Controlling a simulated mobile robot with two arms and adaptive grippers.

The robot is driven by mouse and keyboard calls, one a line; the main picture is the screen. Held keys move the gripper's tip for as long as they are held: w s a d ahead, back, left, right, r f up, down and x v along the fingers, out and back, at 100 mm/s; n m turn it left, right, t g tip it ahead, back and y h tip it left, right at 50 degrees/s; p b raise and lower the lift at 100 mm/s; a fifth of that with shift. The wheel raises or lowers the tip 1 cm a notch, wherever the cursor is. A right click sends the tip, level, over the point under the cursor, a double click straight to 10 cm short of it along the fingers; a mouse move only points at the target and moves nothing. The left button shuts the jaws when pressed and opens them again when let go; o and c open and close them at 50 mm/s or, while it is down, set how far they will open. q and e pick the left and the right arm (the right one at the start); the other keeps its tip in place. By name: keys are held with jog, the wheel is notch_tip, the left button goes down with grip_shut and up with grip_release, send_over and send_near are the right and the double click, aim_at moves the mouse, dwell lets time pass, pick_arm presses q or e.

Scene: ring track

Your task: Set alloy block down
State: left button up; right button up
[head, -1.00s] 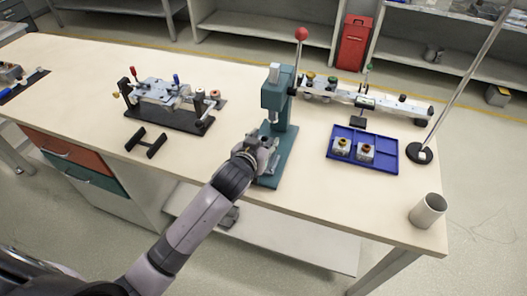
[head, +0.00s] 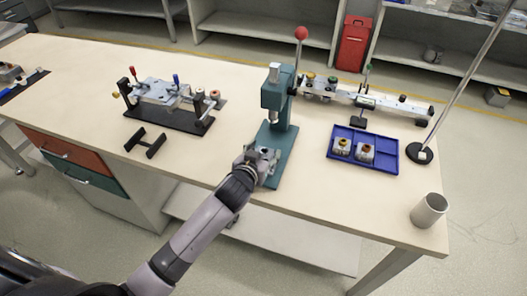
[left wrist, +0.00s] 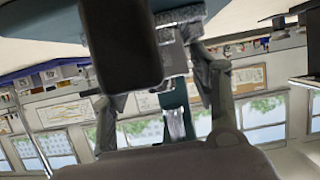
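My left gripper (head: 258,158) is at the front of the teal bench press (head: 279,116), low over its base. A small grey metal piece (left wrist: 173,60) shows between its fingers in the left wrist view, close to the right-hand finger (left wrist: 213,75). It may be the alloy block; I cannot tell whether it is gripped or resting on the press. The other fingertip is hidden behind a dark part in front of the lens. My right gripper is not in view.
A blue tray (head: 387,167) with two small capped blocks lies right of the press. A rail fixture (head: 403,105) is behind it, a grey cup (head: 429,211) at the front right. A black-based fixture (head: 180,116) and a dark H-shaped stand (head: 146,142) are left.

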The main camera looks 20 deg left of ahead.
pick_arm(q)
jog(key=shift+o, duration=0.5)
jog(key=shift+r, duration=0.3)
jog(key=shift+s, duration=0.35)
jog(key=v, duration=1.1)
jog(key=shift+s, duration=0.1)
